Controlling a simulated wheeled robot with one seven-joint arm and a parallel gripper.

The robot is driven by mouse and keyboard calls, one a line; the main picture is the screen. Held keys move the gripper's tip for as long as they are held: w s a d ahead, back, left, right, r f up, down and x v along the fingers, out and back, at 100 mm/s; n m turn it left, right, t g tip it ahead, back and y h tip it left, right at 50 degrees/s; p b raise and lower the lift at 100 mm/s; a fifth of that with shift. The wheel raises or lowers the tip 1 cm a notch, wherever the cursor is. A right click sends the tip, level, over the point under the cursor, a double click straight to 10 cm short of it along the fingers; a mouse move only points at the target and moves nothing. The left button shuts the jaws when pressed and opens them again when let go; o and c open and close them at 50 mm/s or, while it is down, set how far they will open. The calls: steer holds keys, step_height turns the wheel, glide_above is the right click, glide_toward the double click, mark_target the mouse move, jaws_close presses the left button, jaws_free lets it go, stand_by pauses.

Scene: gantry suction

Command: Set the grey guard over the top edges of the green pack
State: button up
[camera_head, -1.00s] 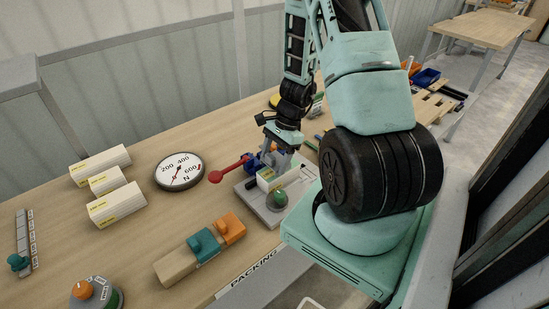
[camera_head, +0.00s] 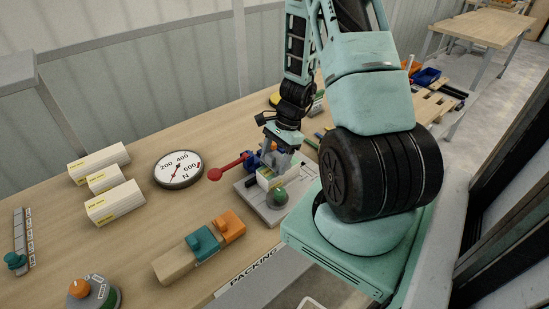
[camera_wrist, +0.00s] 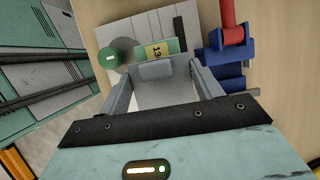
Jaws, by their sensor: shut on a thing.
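The green pack (camera_wrist: 173,45), with a yellow label marked 13, sits on the grey fixture plate in the wrist view. In the head view its pale side (camera_head: 264,182) shows just below my gripper (camera_head: 279,164). My gripper (camera_wrist: 163,84) is shut on the grey guard (camera_wrist: 157,70), which lies between the two fingers, right up against the pack's label side in the wrist picture. The fingers and guard hide part of the pack. I cannot tell whether the guard touches the pack's top edges.
The fixture plate (camera_head: 246,192) carries a green round knob (camera_head: 279,197). A blue clamp (camera_wrist: 228,60) with a red lever (camera_head: 228,168) stands close beside the pack. A round force dial (camera_head: 179,169), pale boxes (camera_head: 115,204) and a block with teal and orange parts (camera_head: 203,243) lie to the left.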

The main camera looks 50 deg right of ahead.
steer(key=shift+f+b, duration=1)
steer(key=shift+f, duration=0.15)
steer(key=o, duration=1)
steer(key=shift+o, duration=0.2)
steer(key=shift+r, duration=0.15)
steer(key=v, duration=1.7)
steer(key=w+a+r+n+g+h, duration=0.1)
steer(key=w+a+r+n, duration=0.1)
steer(key=a+n, duration=0.75)
steer(key=w+a+r+n+g, duration=0.1)
steer(key=a+n, duration=0.3)
steer(key=a, duration=1.1)
steer(key=s+a+r+n+t+h, duration=0.1)
steer(key=s+a+n+h, duration=0.1)
steer(key=s+a+n, duration=1.1)
steer(key=a+n, duration=0.2)
steer(key=a, duration=0.2)
steer(key=shift+s+a+r+h, duration=0.2)
steer(key=shift+r+h, duration=0.1)
steer(key=shift+h, duration=0.1)
